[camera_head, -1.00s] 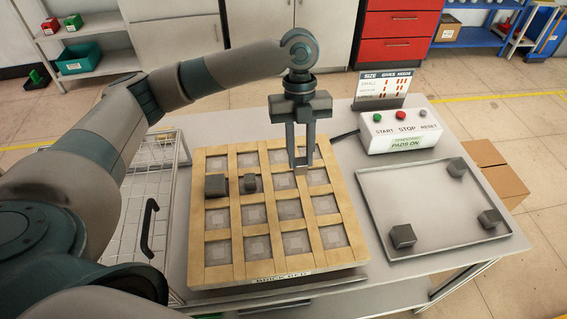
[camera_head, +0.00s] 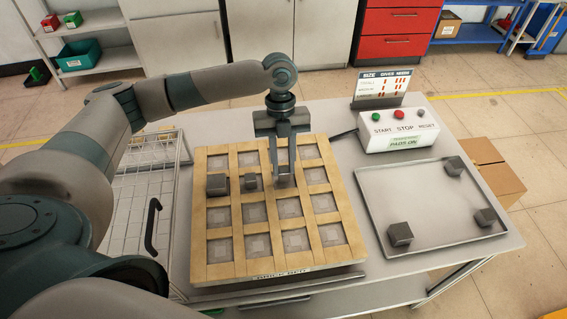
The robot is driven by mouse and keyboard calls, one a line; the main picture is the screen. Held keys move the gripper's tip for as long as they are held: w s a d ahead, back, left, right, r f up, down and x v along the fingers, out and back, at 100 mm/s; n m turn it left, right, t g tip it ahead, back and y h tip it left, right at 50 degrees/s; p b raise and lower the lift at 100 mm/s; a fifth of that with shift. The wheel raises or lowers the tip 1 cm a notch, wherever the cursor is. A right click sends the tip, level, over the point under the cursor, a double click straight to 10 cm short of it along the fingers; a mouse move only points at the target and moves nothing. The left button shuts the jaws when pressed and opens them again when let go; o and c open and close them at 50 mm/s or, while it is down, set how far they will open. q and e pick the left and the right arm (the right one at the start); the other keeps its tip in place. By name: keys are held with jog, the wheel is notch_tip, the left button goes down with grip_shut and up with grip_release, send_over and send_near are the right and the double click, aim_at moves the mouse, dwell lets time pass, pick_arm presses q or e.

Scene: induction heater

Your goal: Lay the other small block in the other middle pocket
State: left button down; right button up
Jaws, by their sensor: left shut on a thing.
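The wooden grid bed (camera_head: 266,267) with several square pockets stands on the table. In its second row from the back, a larger dark block (camera_head: 217,184) is in the leftmost pocket and a small dark block (camera_head: 250,181) is in the pocket to its right. My left gripper (camera_head: 283,172) points down over the third pocket of that row. It is shut on another small block (camera_head: 284,181), partly hidden by the fingers. I cannot tell whether that block touches the pocket floor. My right gripper is not in view.
A grey tray (camera_head: 420,205) at the right holds three dark blocks spread apart. Behind it stand a control box (camera_head: 398,133) with buttons and a size sign (camera_head: 383,82). A wire rack (camera_head: 130,200) with a black handle lies left of the bed. The front pockets are empty.

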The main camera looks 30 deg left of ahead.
aim_at(284, 168)
pick_arm(q)
jog(key=shift+f, duration=0.65)
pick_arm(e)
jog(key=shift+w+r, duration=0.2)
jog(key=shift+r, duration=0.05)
pick_arm(q)
jog(key=c, duration=1.5)
grip_release()
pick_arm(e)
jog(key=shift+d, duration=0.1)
